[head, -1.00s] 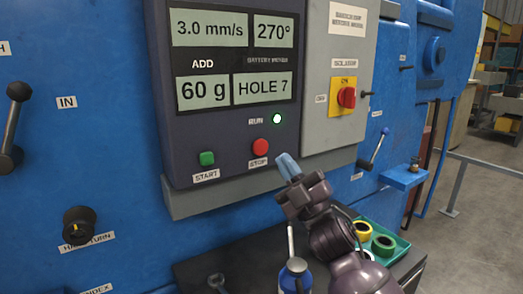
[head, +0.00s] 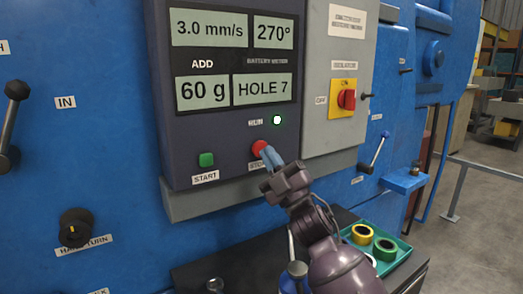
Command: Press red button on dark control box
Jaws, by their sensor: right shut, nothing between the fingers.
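The dark control box (head: 222,132) is on the blue machine, with displays reading 3.0 mm/s, 270°, 60 g and HOLE 7. Its red button (head: 259,147) is at the lower right of the box, above the partly covered STOP label. The green START button (head: 206,159) is to its left. The RUN light (head: 277,120) is lit. My right gripper (head: 268,156) is shut and empty, its blue fingertips at the red button and overlapping its lower right edge. I cannot tell whether they touch it or press it in. My left gripper is not in view.
A grey isolator box with a red knob (head: 346,99) on a yellow plate stands right of the control box. Below is a dark bench with a green tray (head: 404,246) of tape rolls and a blue bottle. A crank handle (head: 378,150) sticks out at right.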

